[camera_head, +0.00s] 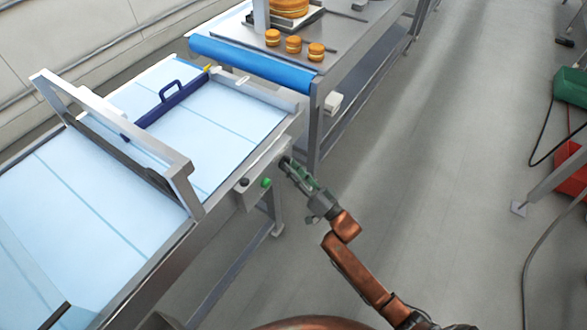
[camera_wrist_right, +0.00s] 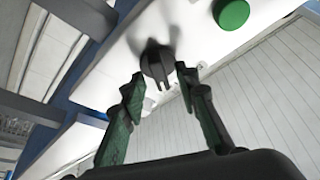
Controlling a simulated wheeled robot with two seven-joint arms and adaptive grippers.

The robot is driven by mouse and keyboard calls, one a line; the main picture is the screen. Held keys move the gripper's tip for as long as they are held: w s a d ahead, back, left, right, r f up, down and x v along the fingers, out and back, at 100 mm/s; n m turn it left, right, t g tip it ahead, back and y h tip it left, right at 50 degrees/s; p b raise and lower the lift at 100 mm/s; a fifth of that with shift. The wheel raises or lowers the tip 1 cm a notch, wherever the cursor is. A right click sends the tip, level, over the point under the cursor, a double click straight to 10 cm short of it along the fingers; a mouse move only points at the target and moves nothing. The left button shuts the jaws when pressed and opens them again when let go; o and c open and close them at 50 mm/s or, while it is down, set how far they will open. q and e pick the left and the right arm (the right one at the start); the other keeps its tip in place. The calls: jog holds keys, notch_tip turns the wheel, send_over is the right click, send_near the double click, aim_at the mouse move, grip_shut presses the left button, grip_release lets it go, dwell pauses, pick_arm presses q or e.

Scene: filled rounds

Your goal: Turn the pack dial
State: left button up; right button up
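The dial (camera_wrist_right: 157,62) is a round black knob with a raised grip bar, on the pale front panel. My right gripper (camera_wrist_right: 160,76) is open in the right wrist view, with one green finger on each side of the grip bar. Gaps show between the fingers and the bar, and I cannot tell whether either touches. In the head view my right gripper (camera_head: 286,163) reaches the right end of the control panel (camera_head: 262,172) and hides what lies behind its tips. My left gripper is not in view.
A green button (camera_head: 266,182) and a dark knob (camera_head: 244,182) sit on the panel left of my right gripper. The conveyor (camera_head: 228,118) carries a blue bar (camera_head: 170,103) and a metal frame (camera_head: 120,125). Several orange rounds (camera_head: 293,44) stand on the far table.

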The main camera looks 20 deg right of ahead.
grip_shut()
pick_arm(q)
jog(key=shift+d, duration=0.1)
